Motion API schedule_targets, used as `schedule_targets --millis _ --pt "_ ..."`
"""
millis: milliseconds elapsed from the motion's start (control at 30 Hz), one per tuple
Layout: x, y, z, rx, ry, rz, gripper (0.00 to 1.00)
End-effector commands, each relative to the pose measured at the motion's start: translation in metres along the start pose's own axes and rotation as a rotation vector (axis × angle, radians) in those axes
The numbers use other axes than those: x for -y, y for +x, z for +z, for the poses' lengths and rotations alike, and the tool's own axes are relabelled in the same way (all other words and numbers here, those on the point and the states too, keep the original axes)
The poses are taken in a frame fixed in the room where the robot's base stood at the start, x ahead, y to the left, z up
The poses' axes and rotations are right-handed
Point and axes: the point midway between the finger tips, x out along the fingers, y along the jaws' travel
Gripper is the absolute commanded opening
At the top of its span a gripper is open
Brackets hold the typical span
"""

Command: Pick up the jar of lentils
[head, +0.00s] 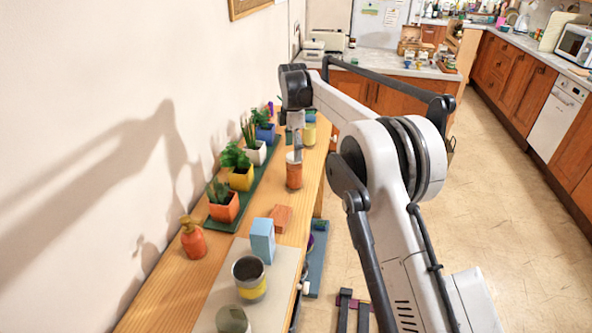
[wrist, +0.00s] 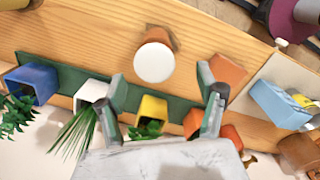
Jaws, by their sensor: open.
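The jar of lentils (head: 294,174) looks like an orange-brown jar with a pale lid, standing upright on the wooden shelf. In the wrist view its round white lid (wrist: 154,62) faces the camera, with a little of its orange-brown side above. My gripper (head: 296,143) points down close above the jar in the head view. In the wrist view the two fingers of my gripper (wrist: 162,78) are spread wide and empty, with the lid between and slightly beyond their tips. No contact with the jar shows.
A green tray (wrist: 66,72) with several potted plants runs along the wall side. An orange block (head: 281,218), a blue box (head: 262,240) and a yellow-banded jar (head: 249,283) stand nearer the camera. A yellow container (head: 309,134) stands behind the jar. Bare wood surrounds the jar.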

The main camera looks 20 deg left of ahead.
Motion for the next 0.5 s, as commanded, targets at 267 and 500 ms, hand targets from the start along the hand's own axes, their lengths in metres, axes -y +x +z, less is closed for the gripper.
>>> schedule_targets --millis 267,500 --pt "0.0 0.04 0.001 0.0 0.002 0.0 0.69" --pt "-0.001 0.051 0.002 0.0 0.002 0.0 0.69"
